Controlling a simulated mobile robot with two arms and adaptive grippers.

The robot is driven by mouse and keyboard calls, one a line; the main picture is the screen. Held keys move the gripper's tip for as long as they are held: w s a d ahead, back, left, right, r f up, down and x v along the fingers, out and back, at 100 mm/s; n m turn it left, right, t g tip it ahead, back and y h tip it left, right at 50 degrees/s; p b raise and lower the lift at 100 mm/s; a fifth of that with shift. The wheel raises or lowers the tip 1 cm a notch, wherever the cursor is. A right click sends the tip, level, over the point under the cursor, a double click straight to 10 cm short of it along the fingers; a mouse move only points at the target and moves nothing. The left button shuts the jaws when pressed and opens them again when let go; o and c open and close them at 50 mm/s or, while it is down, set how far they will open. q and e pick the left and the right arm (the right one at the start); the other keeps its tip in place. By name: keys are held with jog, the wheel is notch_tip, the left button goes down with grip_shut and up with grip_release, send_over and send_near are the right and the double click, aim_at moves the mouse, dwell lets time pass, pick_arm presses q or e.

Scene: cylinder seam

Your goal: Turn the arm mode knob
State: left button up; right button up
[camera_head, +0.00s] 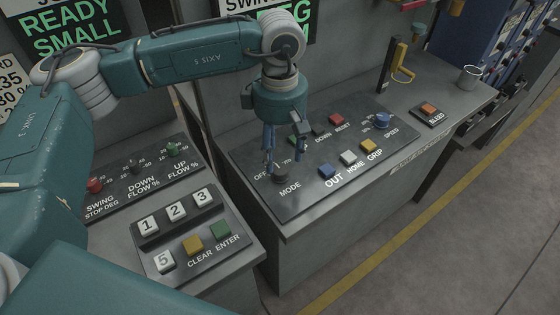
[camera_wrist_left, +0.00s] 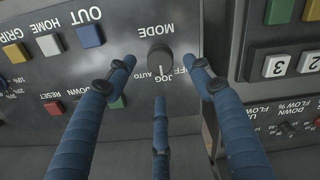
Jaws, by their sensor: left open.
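The mode knob (camera_head: 281,178) is a dark round knob on the black panel, just above the MODE label. It shows clearly in the left wrist view (camera_wrist_left: 160,57), its white pointer line towards the JOG mark. My left gripper (camera_head: 284,165) points down over the knob with its blue fingers spread. In the left wrist view the open fingers (camera_wrist_left: 161,78) lie on either side of the knob and a third lies below it, with visible gaps. Whether any finger touches the knob I cannot tell. My right gripper is not in view.
Blue OUT (camera_head: 327,171), white HOME (camera_head: 348,158) and yellow GRIP (camera_head: 368,146) buttons sit right of the knob. A red RESET button (camera_head: 336,118) and a blue speed knob (camera_head: 382,120) are farther back. A keypad (camera_head: 190,258) stands on the lower left console.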

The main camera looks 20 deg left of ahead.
aim_at(280, 169)
pick_arm(q)
notch_tip(280, 169, up, 7)
dwell(0.3)
dwell(0.4)
